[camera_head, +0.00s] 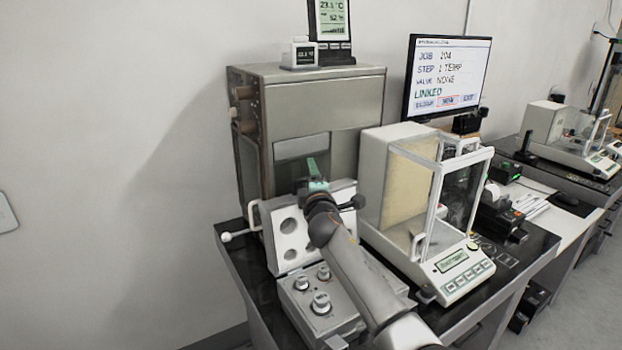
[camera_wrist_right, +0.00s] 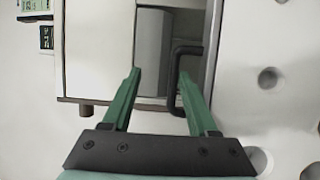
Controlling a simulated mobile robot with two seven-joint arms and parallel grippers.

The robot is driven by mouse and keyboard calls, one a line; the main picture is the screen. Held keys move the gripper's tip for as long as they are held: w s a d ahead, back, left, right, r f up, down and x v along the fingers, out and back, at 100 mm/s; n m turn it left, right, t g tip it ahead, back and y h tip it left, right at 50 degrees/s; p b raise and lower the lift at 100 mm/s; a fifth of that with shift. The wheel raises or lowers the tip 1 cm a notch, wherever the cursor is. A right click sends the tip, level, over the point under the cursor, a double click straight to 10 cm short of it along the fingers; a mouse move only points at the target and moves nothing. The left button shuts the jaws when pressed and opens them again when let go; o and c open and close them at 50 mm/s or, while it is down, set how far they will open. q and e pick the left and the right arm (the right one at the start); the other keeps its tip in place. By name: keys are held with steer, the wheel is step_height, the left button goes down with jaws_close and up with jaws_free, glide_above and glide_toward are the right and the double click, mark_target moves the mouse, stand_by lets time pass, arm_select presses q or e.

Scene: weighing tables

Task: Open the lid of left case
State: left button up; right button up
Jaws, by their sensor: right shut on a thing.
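The grey case (camera_head: 294,311) stands on the dark table at the front left, with several knobbed metal weights in its base. Its lid (camera_head: 272,216) stands raised at the back, inner side with round holes facing forward. The lid also fills the right of the wrist view (camera_wrist_right: 240,115). My right gripper (camera_head: 315,172) is at the lid's top edge and hides part of it. In the right wrist view its green fingers (camera_wrist_right: 159,75) are on either side of a black bent handle (camera_wrist_right: 184,50) by the lid's edge. My left gripper is not in view.
A large grey cabinet (camera_head: 345,105) stands close behind the lid. A balance with a glass draft shield (camera_head: 455,215) stands to the right. A monitor (camera_head: 448,75) is behind it. My right arm crosses over the case's right part.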

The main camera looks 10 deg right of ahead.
steer(key=shift+a+r, duration=0.15)
steer(key=shift+r, duration=0.35)
steer(key=shift+s+p, duration=0.35)
steer(key=shift+s, duration=0.5)
steer(key=s+f, duration=0.1)
steer(key=s, duration=0.9)
steer(key=shift+s+a+f+p, duration=0.2)
steer(key=shift+s+p, duration=0.1)
steer(key=shift+s, duration=0.1)
